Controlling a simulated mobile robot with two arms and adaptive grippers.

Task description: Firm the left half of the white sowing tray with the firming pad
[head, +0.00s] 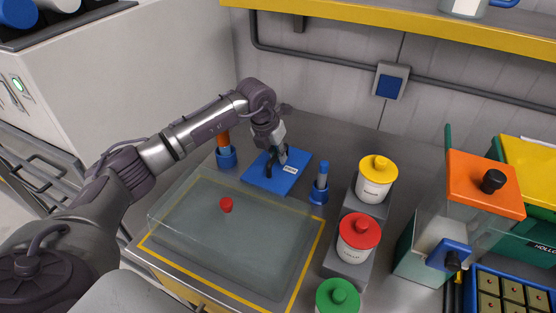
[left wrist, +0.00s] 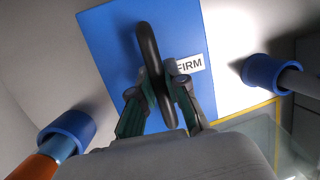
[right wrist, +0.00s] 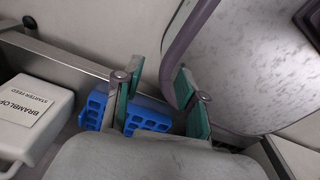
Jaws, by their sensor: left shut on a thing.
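The firming pad is a blue plate (head: 262,178) with a dark loop handle and a FIRM label. It lies at the back of the steel bench, behind the clear cover. My left gripper (head: 277,160) is shut on the pad's handle (left wrist: 150,50), seen closely in the left wrist view. I cannot make out a white sowing tray in any view. A clear cover with a red knob (head: 226,205) stands inside a yellow outline on the bench. My right gripper (right wrist: 160,95) is open and empty in the right wrist view, and not visible in the head view.
Blue holders (head: 227,157) (head: 319,194) flank the pad. Yellow (head: 377,180), red (head: 358,240) and green-lidded (head: 338,297) pots stand to the right, near an orange-lidded clear hopper (head: 440,225). Blue racks (right wrist: 145,112) and a white feed container (right wrist: 30,115) lie near my right gripper.

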